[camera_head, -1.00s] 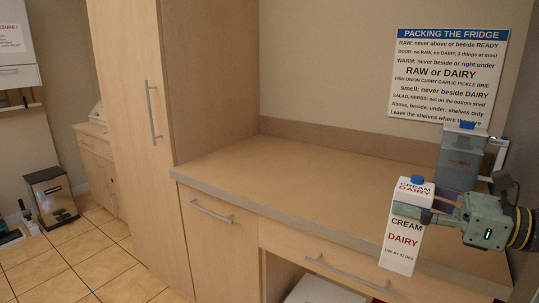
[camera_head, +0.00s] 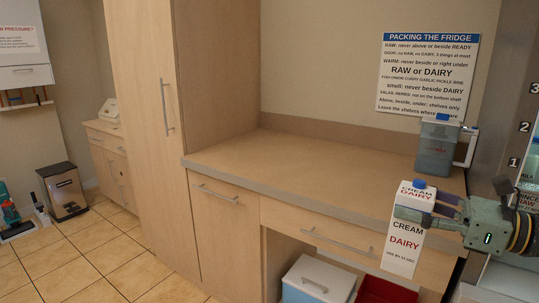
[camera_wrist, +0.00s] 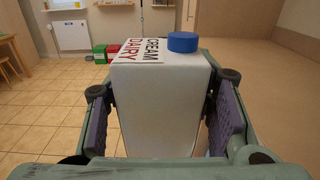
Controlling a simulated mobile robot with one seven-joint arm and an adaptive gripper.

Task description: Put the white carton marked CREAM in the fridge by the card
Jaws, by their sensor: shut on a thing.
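The white carton (camera_head: 405,240) marked CREAM and DAIRY, with a blue cap, is held upright in front of the counter's front edge in the head view. My gripper (camera_head: 428,213) is shut on it from the right. In the wrist view the carton (camera_wrist: 158,100) stands between the two finger pads, its cap and label at the top. The card (camera_head: 427,75) headed PACKING THE FRIDGE hangs on the wall above the counter. At the right edge, part of the fridge (camera_head: 527,165) shows, with shelves numbered 1, 2 and 3 and some items inside. Most of it is cut off.
A grey container with a blue lid (camera_head: 436,147) stands at the counter's right end. A pedal bin (camera_head: 64,191) stands far left.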

